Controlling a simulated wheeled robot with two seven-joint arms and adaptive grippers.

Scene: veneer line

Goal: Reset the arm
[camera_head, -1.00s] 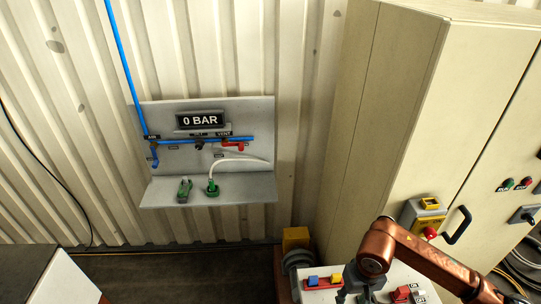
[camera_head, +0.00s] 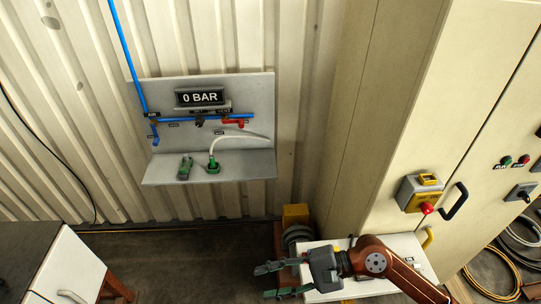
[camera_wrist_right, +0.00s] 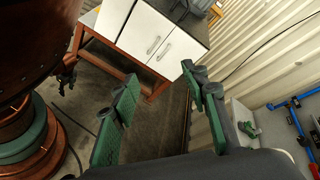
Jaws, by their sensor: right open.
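My right arm (camera_head: 375,262), copper coloured, comes in from the lower right in the head view. My right gripper (camera_head: 265,281) points left, its green-tipped fingers apart, in front of the white-topped stand (camera_head: 402,243). Nothing is between the fingers. In the right wrist view the open gripper (camera_wrist_right: 160,80) frames bare floor and a white cabinet. The gripper and arm hide much of the stand top.
A grey wall panel (camera_head: 256,164) carries a "0 BAR" display (camera_head: 200,97), blue pipes and green clamps. A tall beige cabinet (camera_head: 385,110) stands at right. A white-fronted bench (camera_head: 68,268) is lower left. Cables (camera_head: 500,262) lie at lower right.

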